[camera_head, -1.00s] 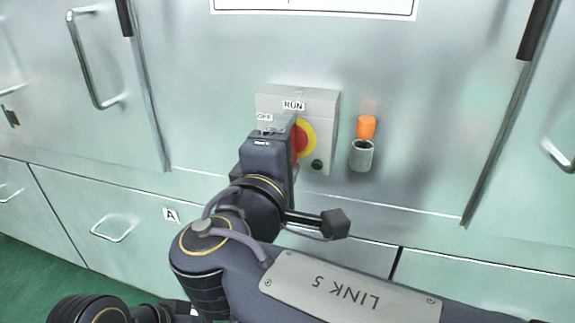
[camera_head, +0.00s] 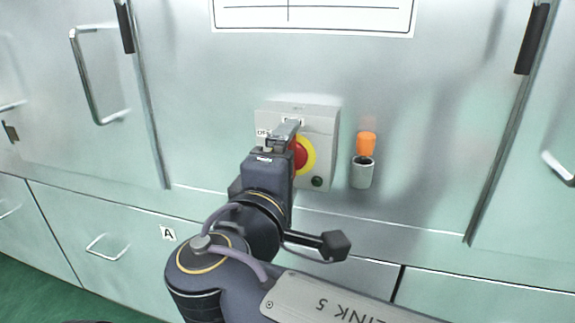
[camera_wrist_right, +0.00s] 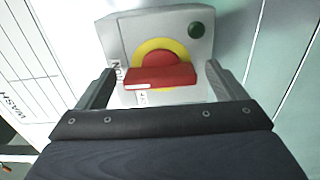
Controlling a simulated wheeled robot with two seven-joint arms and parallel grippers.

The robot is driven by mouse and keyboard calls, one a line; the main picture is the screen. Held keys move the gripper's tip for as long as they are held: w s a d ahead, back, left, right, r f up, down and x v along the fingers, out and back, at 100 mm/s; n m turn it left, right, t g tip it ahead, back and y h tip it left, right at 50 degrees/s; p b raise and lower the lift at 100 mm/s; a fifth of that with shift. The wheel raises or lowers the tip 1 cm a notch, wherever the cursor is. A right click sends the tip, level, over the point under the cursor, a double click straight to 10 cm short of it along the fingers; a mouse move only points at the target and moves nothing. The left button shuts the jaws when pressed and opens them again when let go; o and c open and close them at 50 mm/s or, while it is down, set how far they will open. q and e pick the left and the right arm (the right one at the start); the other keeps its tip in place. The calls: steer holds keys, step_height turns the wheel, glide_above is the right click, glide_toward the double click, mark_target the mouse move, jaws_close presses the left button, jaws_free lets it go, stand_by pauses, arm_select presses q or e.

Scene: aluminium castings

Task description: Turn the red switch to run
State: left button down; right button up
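The red switch (camera_head: 300,155) has a yellow ring and sits on a grey box on the metal front; my right gripper hides its left part in the head view. The switch handle (camera_wrist_right: 160,76) lies level in the right wrist view, its white-marked end toward the RUN label (camera_wrist_right: 116,72). The OFF label (camera_wrist_right: 142,97) shows below the handle. My right gripper (camera_wrist_right: 160,85) is open, with one finger beyond each end of the handle and visible gaps to it. It also shows in the head view (camera_head: 283,134), in front of the box. My left gripper is not in view.
A dark green button (camera_head: 317,182) is on the box's lower right. An orange-capped grey holder (camera_head: 362,172) stands out right of the box. Door handles (camera_head: 97,75) project at the left, and a drawer marked A (camera_head: 168,233) is below.

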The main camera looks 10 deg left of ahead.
steer(key=s+p, duration=0.1)
steer(key=s, duration=0.7)
steer(key=shift+a, duration=0.15)
steer(key=shift+w, duration=0.1)
